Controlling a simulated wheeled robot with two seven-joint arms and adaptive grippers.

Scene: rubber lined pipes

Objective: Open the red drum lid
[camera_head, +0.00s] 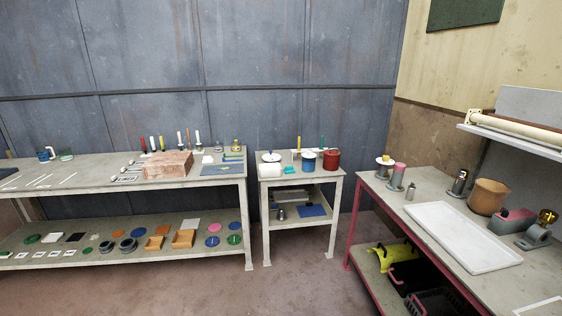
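The red drum (332,160) stands upright on the small middle table, at the right of its top. Its top looks covered by a dark red lid (332,152), which seems to sit flat on it; the seam is too small to make out. A blue drum (309,161) with a pale top stands just left of it. Neither of my grippers shows in the head view, so I cannot see whether they are open or shut.
The small middle table (301,172) also holds a white container (270,167). A long bench (90,182) with many small items is at left. A pink-legged bench (402,215) with a white tray (460,237) is at right. The floor (305,285) in front is clear.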

